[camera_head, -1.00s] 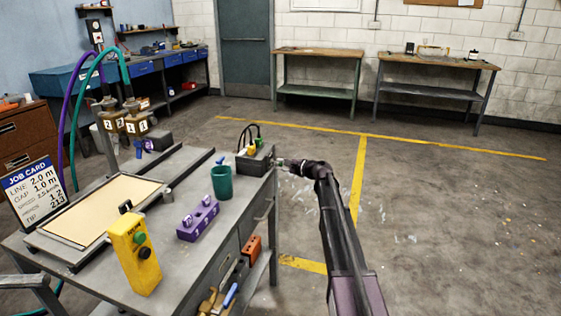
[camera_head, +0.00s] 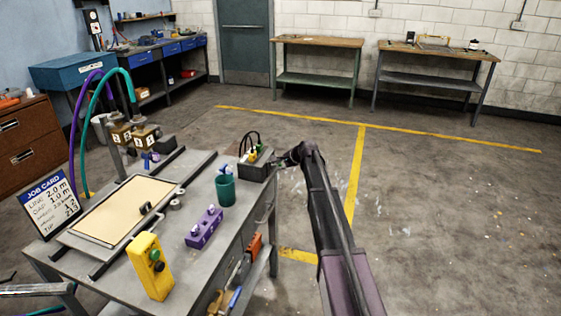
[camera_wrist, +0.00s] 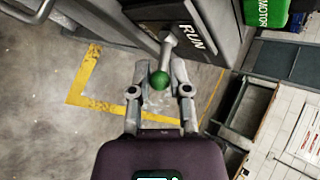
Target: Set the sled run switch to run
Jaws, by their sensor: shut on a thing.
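The sled run switch is a metal lever (camera_wrist: 168,48) with a green ball knob (camera_wrist: 159,79), on the side of a dark box beside a "RUN" label (camera_wrist: 191,37) in the wrist view. My gripper (camera_wrist: 160,84) is shut on the switch, with its fingers on either side of the green knob. In the head view, my gripper (camera_head: 286,160) is at the right side of the dark box (camera_head: 256,172) at the bench's far right corner. The lever is too small to make out there.
The grey bench (camera_head: 180,240) holds a green cup (camera_head: 225,189), a purple block (camera_head: 204,229), a yellow button box (camera_head: 150,266) and a cream panel (camera_head: 122,209). A green part marked "MOTOR" (camera_wrist: 264,13) is close by in the wrist view. Open floor (camera_head: 430,210) lies right of the bench.

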